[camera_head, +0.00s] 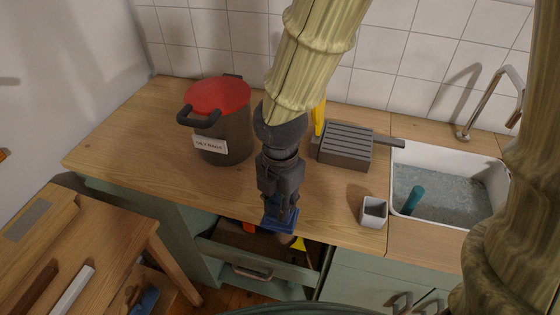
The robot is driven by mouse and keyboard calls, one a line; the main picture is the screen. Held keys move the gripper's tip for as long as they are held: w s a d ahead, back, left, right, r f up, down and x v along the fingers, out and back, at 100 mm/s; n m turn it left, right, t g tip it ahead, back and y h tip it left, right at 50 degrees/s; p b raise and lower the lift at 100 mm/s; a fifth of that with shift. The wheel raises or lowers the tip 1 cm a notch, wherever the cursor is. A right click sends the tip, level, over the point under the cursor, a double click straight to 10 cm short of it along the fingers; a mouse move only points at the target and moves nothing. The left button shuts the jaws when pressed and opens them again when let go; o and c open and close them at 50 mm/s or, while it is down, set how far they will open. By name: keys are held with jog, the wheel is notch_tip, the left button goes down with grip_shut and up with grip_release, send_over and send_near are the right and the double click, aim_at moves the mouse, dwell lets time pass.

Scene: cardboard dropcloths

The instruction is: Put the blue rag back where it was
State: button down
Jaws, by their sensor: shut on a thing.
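My gripper (282,214) points down near the front edge of the wooden counter and is shut on the blue rag (276,222). The rag appears as a small flat blue patch at the fingertips, partly hidden by them. In the picture it overlaps the back of an open drawer (252,271) below the counter; its exact height above the drawer is hard to tell. Orange and yellow things (298,244) show inside the drawer, partly covered by my gripper and the rag.
A dark bin (235,140) labelled "OILY RAGS" with a red lid stands left. A grey ribbed box (345,147), small grey cup (373,211) and sink (440,224) are right. A wooden bench (98,235) stands front left, a blue item (150,300) low beneath it.

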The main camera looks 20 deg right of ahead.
jog(key=shift+w+d+f+p, duration=0.65)
jog(key=shift+w+f, duration=0.15)
jog(key=shift+w, duration=1.35)
jog(key=shift+w+d+f+p, duration=0.6)
jog(key=shift+w+f, duration=0.2)
jog(key=shift+w, duration=1.35)
jog(key=shift+w+d+f+p, duration=0.55)
jog(key=shift+w+d+f, duration=0.2)
jog(key=shift+w, duration=1.4)
jog(key=c, duration=1.3)
grip_release()
jog(key=shift+f, duration=0.15)
jog(key=shift+c, duration=0.2)
jog(key=shift+o, duration=0.4)
notch_tip(320, 180, up, 12)
jog(key=b, duration=0.2)
